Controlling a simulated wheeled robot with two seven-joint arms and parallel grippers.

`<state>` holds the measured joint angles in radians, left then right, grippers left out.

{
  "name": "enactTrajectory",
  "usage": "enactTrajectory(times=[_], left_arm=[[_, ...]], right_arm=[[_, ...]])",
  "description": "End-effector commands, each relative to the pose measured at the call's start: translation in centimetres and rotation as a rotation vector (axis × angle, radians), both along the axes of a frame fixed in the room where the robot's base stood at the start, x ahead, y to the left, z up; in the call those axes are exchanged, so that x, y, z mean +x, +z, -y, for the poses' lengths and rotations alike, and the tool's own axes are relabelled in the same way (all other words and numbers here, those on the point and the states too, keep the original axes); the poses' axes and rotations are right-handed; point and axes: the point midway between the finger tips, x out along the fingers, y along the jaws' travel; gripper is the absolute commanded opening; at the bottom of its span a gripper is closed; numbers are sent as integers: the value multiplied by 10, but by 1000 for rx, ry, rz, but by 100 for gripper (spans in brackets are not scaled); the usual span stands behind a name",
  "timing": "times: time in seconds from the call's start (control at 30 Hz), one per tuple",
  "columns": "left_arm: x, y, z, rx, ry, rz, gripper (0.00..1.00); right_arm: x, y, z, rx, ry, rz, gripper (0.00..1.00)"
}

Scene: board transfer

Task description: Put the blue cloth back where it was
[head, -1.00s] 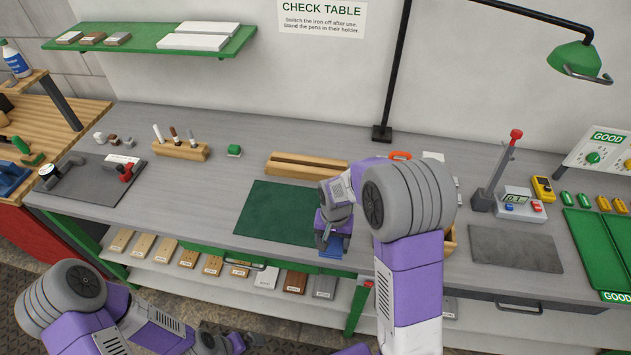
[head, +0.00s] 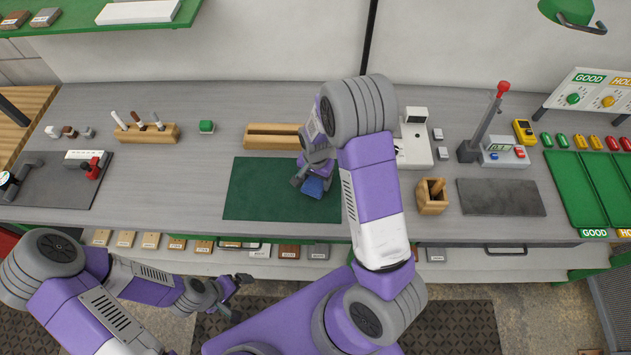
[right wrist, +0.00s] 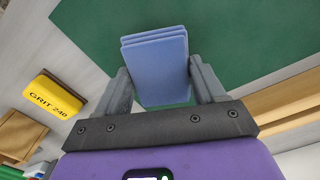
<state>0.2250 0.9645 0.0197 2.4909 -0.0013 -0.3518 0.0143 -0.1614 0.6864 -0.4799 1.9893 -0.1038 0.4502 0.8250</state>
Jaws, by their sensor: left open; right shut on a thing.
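The blue cloth (head: 314,187) is a small folded pad with several layers. My right gripper (head: 306,181) is shut on it over the right part of the dark green mat (head: 262,192). The right wrist view shows the cloth (right wrist: 155,68) between the two fingers, with the mat (right wrist: 235,40) behind it. I cannot tell whether the cloth touches the mat. My left gripper (head: 238,296) is open and empty, low in front of the bench, away from the cloth.
A slotted wooden block (head: 270,136) stands behind the mat. A wooden box (head: 432,198) and a grey pad (head: 500,197) lie to the right. A yellow GRIT 240 block (right wrist: 55,95) shows in the right wrist view. My right arm hides part of the bench.

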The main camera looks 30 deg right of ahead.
Motion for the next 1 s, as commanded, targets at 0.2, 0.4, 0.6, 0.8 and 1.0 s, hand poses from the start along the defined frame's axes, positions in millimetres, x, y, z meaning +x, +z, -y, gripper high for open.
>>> enactTrajectory(times=[0.2,0.4,0.6,0.8,1.0], left_arm=[[0,-1,0,0,0,0,100],[0,-2,0,0,0,1,100],[0,-4,0,0,0,1,100],[0,-4,0,0,0,1,100],[0,-2,0,0,0,0,100]], right_arm=[[0,-21,0,0,0,0,41],[0,-21,0,0,0,0,41],[0,-24,0,0,1,0,83],[0,-23,0,0,1,0,95],[0,-21,0,0,1,0,95]])
